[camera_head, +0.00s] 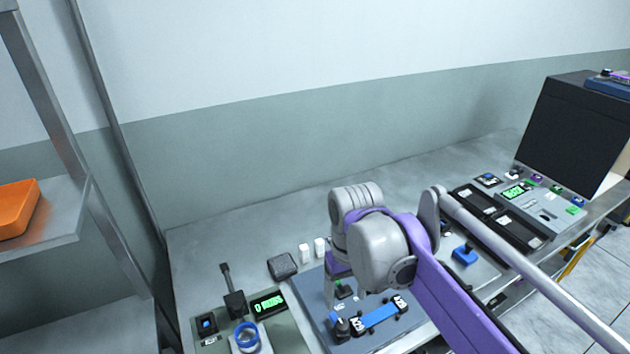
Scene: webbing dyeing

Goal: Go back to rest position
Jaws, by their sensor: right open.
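My right arm comes in from the lower right, with grey joints and a purple link. My right gripper (342,284) points down from the wrist over the blue-grey plate (312,291) on the bench. It is mostly hidden by the arm's own joints; it is open and I see nothing held in it. A blue bar with white ends (379,317) lies on the plate just in front of it. A small green-topped part (345,291) sits close below the gripper; I cannot tell whether they touch. My left gripper is not in view.
The grey bench (215,258) runs along the wall. A scale with a green display (268,304) and a blue ring (246,335) are at lower left. A black machine (573,135) and control panel (540,205) stand right. A shelf with an orange tray (16,208) is left.

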